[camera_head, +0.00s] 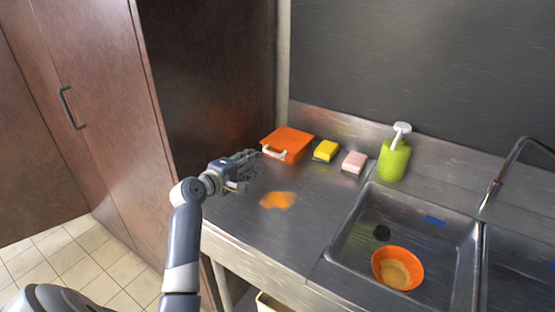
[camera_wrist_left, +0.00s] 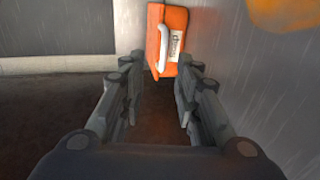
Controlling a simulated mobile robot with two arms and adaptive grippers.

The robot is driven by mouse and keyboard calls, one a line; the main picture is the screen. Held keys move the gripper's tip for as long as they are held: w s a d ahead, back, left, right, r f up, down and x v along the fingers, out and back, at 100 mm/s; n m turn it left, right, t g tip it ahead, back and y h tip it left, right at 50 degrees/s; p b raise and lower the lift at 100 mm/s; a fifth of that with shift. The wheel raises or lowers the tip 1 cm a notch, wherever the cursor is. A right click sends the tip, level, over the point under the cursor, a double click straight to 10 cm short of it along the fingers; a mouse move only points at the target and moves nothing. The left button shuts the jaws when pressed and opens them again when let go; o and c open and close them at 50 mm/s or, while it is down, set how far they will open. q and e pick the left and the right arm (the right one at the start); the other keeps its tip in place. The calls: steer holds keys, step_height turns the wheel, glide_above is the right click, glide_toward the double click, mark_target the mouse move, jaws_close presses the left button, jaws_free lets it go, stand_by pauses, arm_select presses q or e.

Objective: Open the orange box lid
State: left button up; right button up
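The orange box (camera_head: 287,143) sits on the steel counter against the dark side panel, its lid down. A white handle (camera_head: 274,153) is on its front. In the left wrist view the box (camera_wrist_left: 154,40) is ahead, between and beyond the fingertips, with the white handle (camera_wrist_left: 164,45) and a label facing me. My left gripper (camera_head: 250,168) is just in front of the box and to its left, apart from it. The left wrist view shows its two fingers (camera_wrist_left: 160,72) spread with nothing between them. My right gripper is in neither view.
A yellow sponge (camera_head: 326,150), a pink sponge (camera_head: 354,162) and a green soap bottle (camera_head: 394,158) stand right of the box. The sink (camera_head: 345,240) holds an orange bowl (camera_head: 412,260). A tall brown cabinet (camera_head: 205,80) borders the left.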

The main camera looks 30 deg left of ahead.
mark_target(272, 154)
arm_select(q)
steer(key=shift+w+f, duration=0.35)
steer(key=shift+f, duration=0.2)
steer(key=shift+w, duration=0.75)
steer(key=x, duration=0.9)
jaws_close()
